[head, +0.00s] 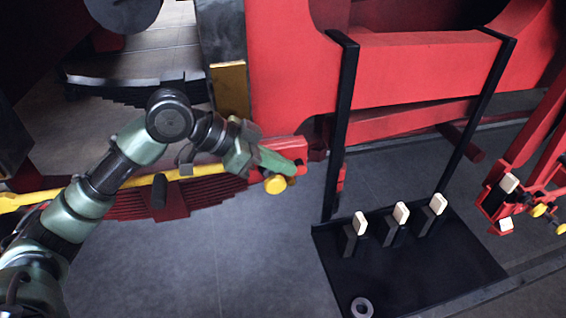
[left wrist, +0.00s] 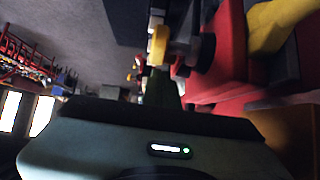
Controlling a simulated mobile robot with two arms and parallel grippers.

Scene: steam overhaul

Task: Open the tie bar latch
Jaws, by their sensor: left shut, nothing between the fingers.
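A red and yellow tie bar runs along the left half of the head view, with a yellow length (head: 90,188) at the left and a red end (head: 285,146) at the right. A yellow knob (head: 275,184), which looks like part of the latch, sits just below that end. My left gripper (head: 293,168) is shut and empty, its green fingers lying across the bar end just above the knob; I cannot tell whether they touch it. In the left wrist view a yellow piece (left wrist: 158,45) and a dark round part (left wrist: 205,52) show beyond the fingers. My right gripper is not in view.
A black tray (head: 420,265) hangs from two black uprights at the right, with several pale-tipped pegs and a metal ring (head: 361,307). Red frame beams (head: 420,70) stand behind. A red assembly with yellow knobs (head: 540,210) is at far right. Grey floor (head: 240,250) is open below.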

